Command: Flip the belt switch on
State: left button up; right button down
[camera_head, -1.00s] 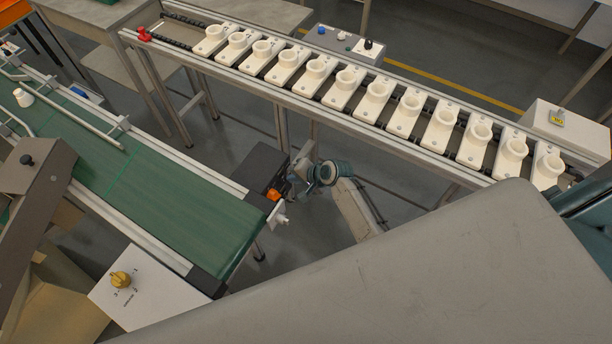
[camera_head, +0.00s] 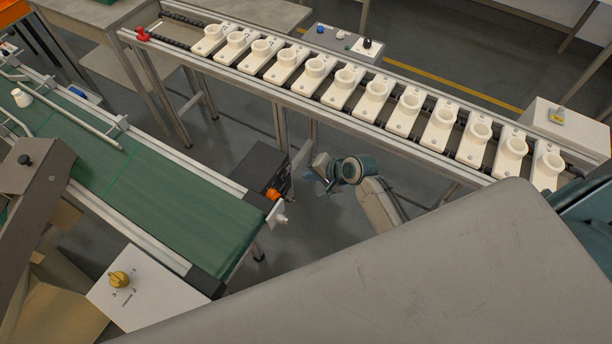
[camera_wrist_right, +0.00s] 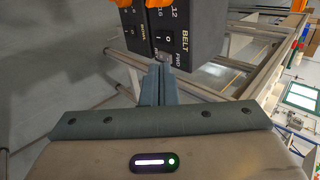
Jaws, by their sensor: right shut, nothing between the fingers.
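The dark control box (camera_wrist_right: 190,32) fills the top of the right wrist view, with a panel face marked BELT, 1, 0 and FWD. A small grey switch lever (camera_wrist_right: 163,57) shows at its lower part, by my fingertips; its position is too small to tell. My right gripper (camera_wrist_right: 157,72) is shut and empty, its tips close to the lever; I cannot tell whether they touch. In the head view my right gripper (camera_head: 318,180) is to the right of the box (camera_head: 250,168), apart from it. My left gripper is not in view.
Orange knobs (camera_wrist_right: 159,3) stick out of the box above the labels. The green conveyor belt (camera_head: 165,200) ends just left of the box. Behind runs a long rail conveyor (camera_head: 180,43) with several white socket holders. A white panel with a yellow knob (camera_head: 119,279) stands in front.

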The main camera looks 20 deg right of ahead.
aim_at(282, 178)
jog(key=shift+s+d+f+m+b, duration=0.25)
jog(key=shift+s+d+m+b, duration=0.3)
jog(key=shift+m, duration=2.4)
jog(key=shift+s+d+f+m+b, duration=0.25)
jog(key=shift+s+m+b, duration=0.4)
jog(key=shift+m, duration=2.35)
jog(key=shift+s+d+f+m+b, duration=0.35)
jog(key=shift+m+b, duration=0.45)
jog(key=shift+m, duration=2.15)
jog(key=w+a+r+x, duration=0.1)
jog(key=x, duration=1.2)
jog(key=shift+w+r, duration=0.2)
jog(key=shift+r, duration=0.1)
jog(key=shift+a, duration=0.15)
